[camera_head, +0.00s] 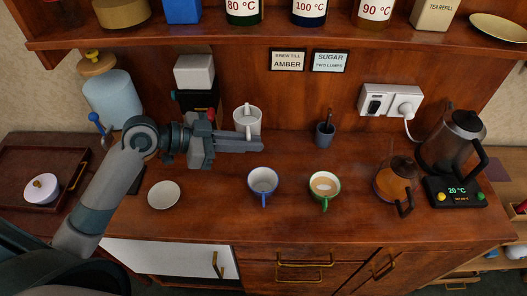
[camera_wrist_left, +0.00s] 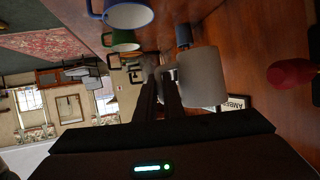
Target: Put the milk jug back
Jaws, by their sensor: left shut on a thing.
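The white milk jug (camera_head: 247,118) is at the back of the counter, left of centre, with its handle toward me. My left gripper (camera_head: 258,144) reaches in from the left across the jug's front and is shut on its handle. In the left wrist view the jug (camera_wrist_left: 203,77) is pale grey, just right of the fingers (camera_wrist_left: 167,85). The fingers hide the jug's lower part, so I cannot tell whether it touches the counter. My right gripper is not in view.
A blue-handled cup (camera_head: 263,181), a green cup with a milky drink (camera_head: 324,186) and an amber teapot (camera_head: 396,181) stand to the right. A white saucer (camera_head: 164,195) lies at front left. A kettle (camera_head: 455,143) is far right. A white door (camera_head: 165,259) below the counter looks closed.

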